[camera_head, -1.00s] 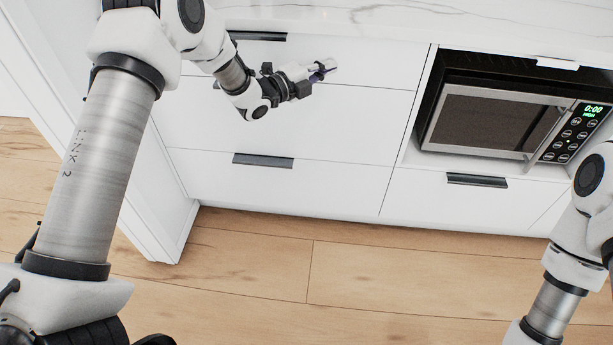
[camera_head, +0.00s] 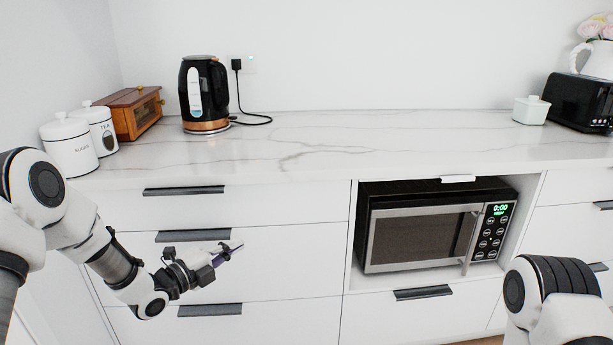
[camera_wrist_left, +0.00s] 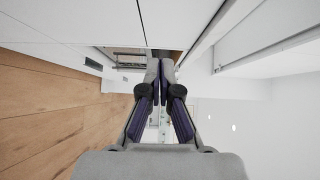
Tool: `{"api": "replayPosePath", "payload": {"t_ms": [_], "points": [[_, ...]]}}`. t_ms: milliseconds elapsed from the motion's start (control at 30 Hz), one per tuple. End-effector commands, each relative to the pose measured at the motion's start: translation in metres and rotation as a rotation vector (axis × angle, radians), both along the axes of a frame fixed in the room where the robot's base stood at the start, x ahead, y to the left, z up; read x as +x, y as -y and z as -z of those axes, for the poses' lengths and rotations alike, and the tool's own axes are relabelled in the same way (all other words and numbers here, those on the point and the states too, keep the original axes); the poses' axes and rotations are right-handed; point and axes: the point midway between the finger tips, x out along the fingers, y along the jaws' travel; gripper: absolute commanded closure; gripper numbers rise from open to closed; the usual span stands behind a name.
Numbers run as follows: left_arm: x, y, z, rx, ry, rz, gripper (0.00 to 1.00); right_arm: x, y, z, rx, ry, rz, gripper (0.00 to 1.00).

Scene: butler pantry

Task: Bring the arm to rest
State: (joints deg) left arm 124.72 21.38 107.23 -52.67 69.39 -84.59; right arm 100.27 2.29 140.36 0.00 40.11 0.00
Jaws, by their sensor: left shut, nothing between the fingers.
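My left arm comes in from the left in the head view. Its gripper (camera_head: 228,252) is shut and empty, in front of the white drawer fronts and below the countertop. In the left wrist view the left gripper's two fingers (camera_wrist_left: 160,75) meet at their tips with nothing between them. Part of my right arm shows at the lower right of the head view; its gripper is out of view.
A marble countertop (camera_head: 330,145) carries a black kettle (camera_head: 204,95), a wooden box (camera_head: 135,112), white canisters (camera_head: 70,148), a small white dish (camera_head: 531,110) and a black toaster (camera_head: 580,101). A microwave (camera_head: 420,238) sits in an open niche below. Its door is shut.

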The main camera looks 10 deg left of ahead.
Motion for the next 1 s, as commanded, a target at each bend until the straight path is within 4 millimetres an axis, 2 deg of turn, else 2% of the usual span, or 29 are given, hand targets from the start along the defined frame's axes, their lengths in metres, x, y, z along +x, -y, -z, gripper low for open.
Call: {"api": "replayPosePath", "payload": {"t_ms": [67,133,167,200,267,300,367,400,500,600,700,800,900,933,1000], "points": [[-0.01,0.014,0.036,0.015,-0.063,0.027,1.0,0.0,0.0,0.0,0.0,0.0,0.0,0.6],[-0.031,0.032,0.08,0.02,-0.162,0.048,1.0,0.0,0.0,0.0,0.0,0.0,0.0,0.6],[-0.043,0.04,0.102,0.021,-0.219,0.045,1.0,0.0,0.0,0.0,0.0,0.0,0.0,0.6],[-0.062,0.048,0.133,0.018,-0.313,0.032,1.0,0.0,0.0,0.0,0.0,0.0,0.0,0.6],[-0.094,0.055,0.177,-0.017,-0.49,-0.018,1.0,0.0,0.0,0.0,0.0,0.0,0.0,0.6],[-0.119,0.058,0.204,-0.049,-0.617,-0.065,1.0,0.0,0.0,0.0,0.0,0.0,0.0,0.6],[-0.16,0.058,0.242,-0.108,-0.819,-0.163,1.0,0.0,0.0,0.0,0.0,0.0,0.0,0.6],[-0.188,0.057,0.263,-0.154,-0.953,-0.245,1.0,0.0,0.0,0.0,0.0,0.0,0.0,0.6],[-0.259,0.047,0.299,-0.269,-1.242,-0.494,1.0,0.0,0.0,0.0,0.0,0.0,0.0,0.6],[-0.321,0.033,0.314,-0.388,-1.457,-0.789,1.0,0.0,0.0,0.0,0.0,0.0,0.0,0.6],[-0.372,0.016,0.314,-0.54,-1.582,-1.134,1.0,0.0,0.0,0.0,0.0,0.0,0.0,0.6],[-0.403,0.002,0.31,-0.715,-1.611,-1.451,1.0,0.0,0.0,0.0,0.0,0.0,0.0,0.6],[-0.411,-0.001,0.311,-0.902,-1.587,-1.662,1.0,0.0,0.0,0.0,0.0,0.0,0.0,0.6],[-0.41,-0.001,0.287,-0.907,-1.585,-1.66,1.0,-0.001,0.0,-0.022,0.0,-0.002,0.0,0.6],[-0.41,-0.001,0.262,-0.903,-1.586,-1.654,1.0,0.0,0.0,-0.049,0.0,0.0,0.0,0.6]]}}
